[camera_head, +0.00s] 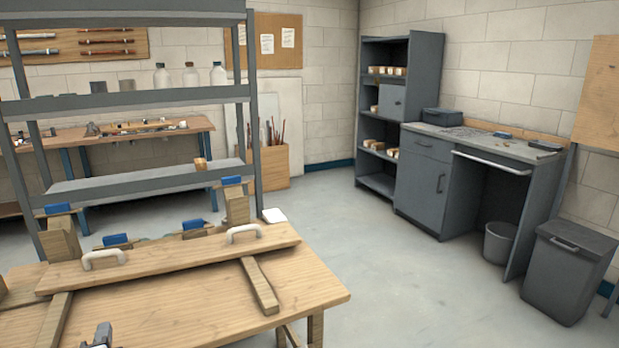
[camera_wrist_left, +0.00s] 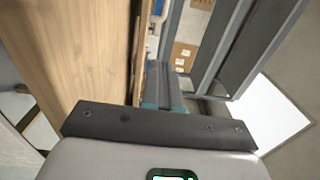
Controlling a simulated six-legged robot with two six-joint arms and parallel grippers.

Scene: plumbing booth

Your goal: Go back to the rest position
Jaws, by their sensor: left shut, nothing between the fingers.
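My left gripper (camera_head: 100,338) shows only as a small dark tip at the bottom edge of the head view, over the near part of the wooden workbench (camera_head: 190,313). In the left wrist view the same gripper (camera_wrist_left: 164,75) has its grey fingers together, with nothing between them. A wooden surface (camera_wrist_left: 75,50) stands close along the left of that view, beside the fingers. Most of the left arm is hidden in the head view. My right gripper is not in view.
A wooden board (camera_head: 175,257) with two white handles lies across the bench, with blue-topped pieces behind it. A grey metal rack (camera_head: 130,101) stands behind the bench. Open floor (camera_head: 370,260) lies to the right, before a grey cabinet (camera_head: 425,180) and a dark bin (camera_head: 567,272).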

